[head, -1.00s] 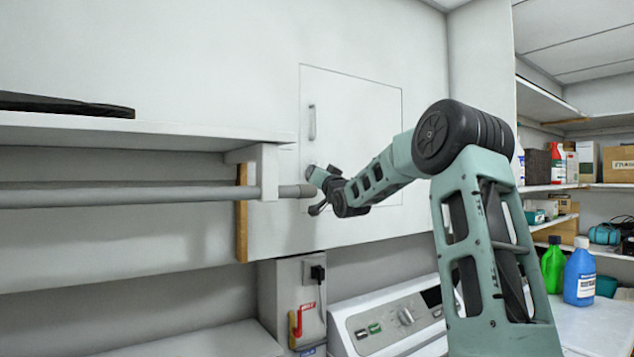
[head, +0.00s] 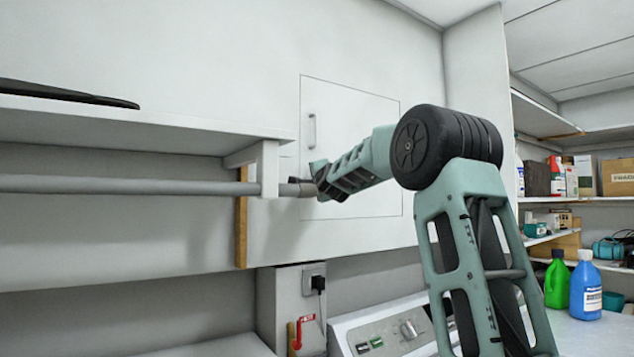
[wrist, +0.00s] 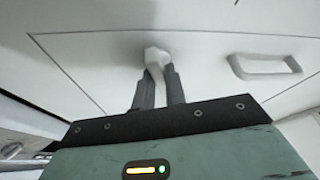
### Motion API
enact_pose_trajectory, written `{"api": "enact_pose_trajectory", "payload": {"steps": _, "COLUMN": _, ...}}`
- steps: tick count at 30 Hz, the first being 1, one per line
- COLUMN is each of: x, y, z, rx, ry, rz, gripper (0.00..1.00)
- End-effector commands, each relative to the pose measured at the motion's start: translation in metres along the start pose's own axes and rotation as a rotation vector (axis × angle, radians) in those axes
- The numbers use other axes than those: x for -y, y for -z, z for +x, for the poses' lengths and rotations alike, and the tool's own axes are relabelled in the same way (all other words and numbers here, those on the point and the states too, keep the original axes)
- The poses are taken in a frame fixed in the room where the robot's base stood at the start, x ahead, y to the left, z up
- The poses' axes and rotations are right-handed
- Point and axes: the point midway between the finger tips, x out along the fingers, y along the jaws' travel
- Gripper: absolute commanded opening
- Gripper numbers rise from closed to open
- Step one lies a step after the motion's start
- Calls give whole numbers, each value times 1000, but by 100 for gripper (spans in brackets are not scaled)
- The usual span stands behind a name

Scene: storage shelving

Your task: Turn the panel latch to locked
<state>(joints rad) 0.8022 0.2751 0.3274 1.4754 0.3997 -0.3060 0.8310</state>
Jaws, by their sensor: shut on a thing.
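A square panel (head: 372,113) with a thin outline is set in the white wall in the head view. It also fills most of the wrist view (wrist: 100,55). The white latch (wrist: 154,55) is a small knob near one edge of the panel in the wrist view. My gripper (wrist: 158,78) is shut on the latch, with a dark finger on each side of it. In the head view my gripper (head: 318,180) is at the panel's left part, and my wrist hides the latch there. I cannot tell the latch's exact angle.
A bar handle (head: 312,130) is on the panel; it also shows in the wrist view (wrist: 264,66). A grey rail (head: 130,186) under a shelf (head: 130,125) ends close to my gripper on the left. Bottles (head: 586,285) stand at the right.

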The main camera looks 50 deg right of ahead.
Motion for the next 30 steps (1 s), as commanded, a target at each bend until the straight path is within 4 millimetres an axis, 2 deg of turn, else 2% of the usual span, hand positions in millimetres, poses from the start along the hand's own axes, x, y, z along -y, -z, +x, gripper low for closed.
{"api": "enact_pose_trajectory", "payload": {"steps": 13, "x": 2, "y": 0, "z": 0, "rx": 0, "ry": -95, "rz": 229, "gripper": 0}}
{"api": "enact_pose_trajectory", "payload": {"steps": 30, "x": 0, "y": 0, "z": 0, "rx": 0, "ry": -112, "rz": 269, "gripper": 0}}
